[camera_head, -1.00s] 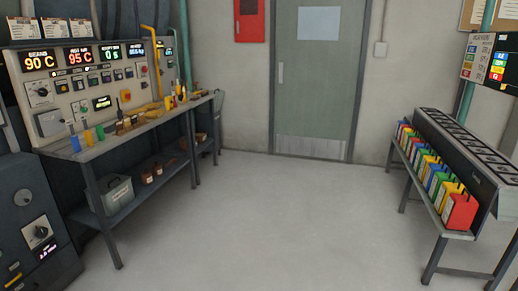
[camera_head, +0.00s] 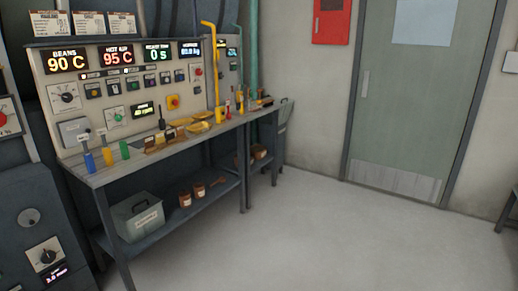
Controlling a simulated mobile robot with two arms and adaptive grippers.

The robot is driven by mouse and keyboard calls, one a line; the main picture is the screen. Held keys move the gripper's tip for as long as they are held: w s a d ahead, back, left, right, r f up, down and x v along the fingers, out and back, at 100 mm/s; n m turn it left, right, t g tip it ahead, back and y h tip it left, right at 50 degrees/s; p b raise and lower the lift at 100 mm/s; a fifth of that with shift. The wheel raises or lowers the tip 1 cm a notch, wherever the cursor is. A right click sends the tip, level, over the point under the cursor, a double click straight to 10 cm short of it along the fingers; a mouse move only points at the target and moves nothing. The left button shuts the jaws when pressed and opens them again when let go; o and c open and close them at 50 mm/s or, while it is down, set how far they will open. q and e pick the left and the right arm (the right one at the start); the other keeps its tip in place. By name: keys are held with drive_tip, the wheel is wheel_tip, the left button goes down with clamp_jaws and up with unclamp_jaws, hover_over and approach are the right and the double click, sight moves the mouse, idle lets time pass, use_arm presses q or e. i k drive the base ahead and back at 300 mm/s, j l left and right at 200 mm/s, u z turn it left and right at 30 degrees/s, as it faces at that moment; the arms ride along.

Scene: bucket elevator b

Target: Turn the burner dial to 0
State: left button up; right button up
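Several dials are in view, and their labels are too small to read, so I cannot tell which is the burner dial. A dial with a black pointer (camera_head: 66,97) is at the upper left of the beige control panel (camera_head: 150,85). A green-centred dial (camera_head: 115,117) sits lower on that panel. Another black dial (camera_head: 45,256) is on the dark cabinet at lower left, above a small lit display. A part-cut dial plate (camera_head: 6,115) with a red readout is at the left edge. Neither gripper is in view.
A grey workbench (camera_head: 104,180) with several coloured bottles and tools stands before the panel. Its lower shelf holds a grey box (camera_head: 138,217). A yellow pipe (camera_head: 215,65) rises at the bench. The floor (camera_head: 330,240) to the right is clear, up to a green door (camera_head: 410,100).

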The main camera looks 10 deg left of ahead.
sight(66, 97)
drive_tip(key=i+j+u, duration=0.1)
drive_tip(key=i+u, duration=0.15)
drive_tip(key=u, duration=0.15)
drive_tip(key=i+j+u, duration=0.1)
drive_tip(key=i+u, duration=0.15)
drive_tip(key=u, duration=0.15)
drive_tip(key=i+u, duration=0.2)
drive_tip(key=u, duration=0.15)
drive_tip(key=i+l+u, duration=0.15)
drive_tip(key=u, duration=0.25)
drive_tip(key=i+u, duration=0.3)
drive_tip(key=i, duration=0.25)
